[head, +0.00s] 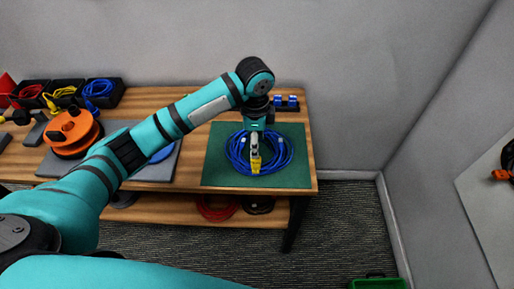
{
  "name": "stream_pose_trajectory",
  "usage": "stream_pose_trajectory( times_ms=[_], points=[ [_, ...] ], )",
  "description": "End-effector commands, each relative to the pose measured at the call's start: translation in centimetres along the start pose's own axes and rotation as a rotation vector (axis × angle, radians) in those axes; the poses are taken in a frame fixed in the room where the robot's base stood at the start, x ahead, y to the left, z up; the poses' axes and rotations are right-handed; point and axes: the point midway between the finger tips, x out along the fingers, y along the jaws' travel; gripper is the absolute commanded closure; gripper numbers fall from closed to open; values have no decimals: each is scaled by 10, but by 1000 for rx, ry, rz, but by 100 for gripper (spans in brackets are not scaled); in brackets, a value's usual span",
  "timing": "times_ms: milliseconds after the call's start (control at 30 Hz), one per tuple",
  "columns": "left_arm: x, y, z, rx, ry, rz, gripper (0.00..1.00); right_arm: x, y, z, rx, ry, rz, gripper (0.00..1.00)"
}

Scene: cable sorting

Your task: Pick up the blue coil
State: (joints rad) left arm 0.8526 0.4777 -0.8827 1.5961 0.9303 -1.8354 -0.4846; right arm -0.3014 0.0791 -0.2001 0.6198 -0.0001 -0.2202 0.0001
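A blue coil (284,158) of cable lies on the green mat (218,172) at the right end of the wooden table. My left gripper (255,165) points down over the middle of this coil, with a yellow part at its lower end. The coil's loops show on both sides of the gripper. I cannot tell whether its fingers are open or touch the cable. My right gripper is not in view.
Black bins at the back left hold red, yellow and blue cable (98,88). An orange reel (72,131) stands on a grey mat (52,168), where a blue item is partly hidden by my arm. Small blue pieces (285,101) sit behind the green mat.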

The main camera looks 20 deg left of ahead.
Motion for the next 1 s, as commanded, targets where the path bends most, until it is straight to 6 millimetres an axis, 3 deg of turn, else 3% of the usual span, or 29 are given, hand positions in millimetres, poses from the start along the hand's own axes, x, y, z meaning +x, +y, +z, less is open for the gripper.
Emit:
stream_pose_trajectory(
  times_ms=[100, 300, 533, 800, 1000],
  points=[
    [26, 1, 0, -1, -2, 3, 49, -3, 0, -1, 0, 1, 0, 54],
    [59, 0, -1, -1, 0, 1, 49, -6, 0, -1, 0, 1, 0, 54],
    [74, 0, -2, 0, 1, -1, 49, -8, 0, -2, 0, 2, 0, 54],
    [113, -1, -3, -1, -1, 0, 49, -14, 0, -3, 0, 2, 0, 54],
    [120, -2, -3, -1, 1, -3, 49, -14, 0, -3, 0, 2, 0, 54]
  ],
)
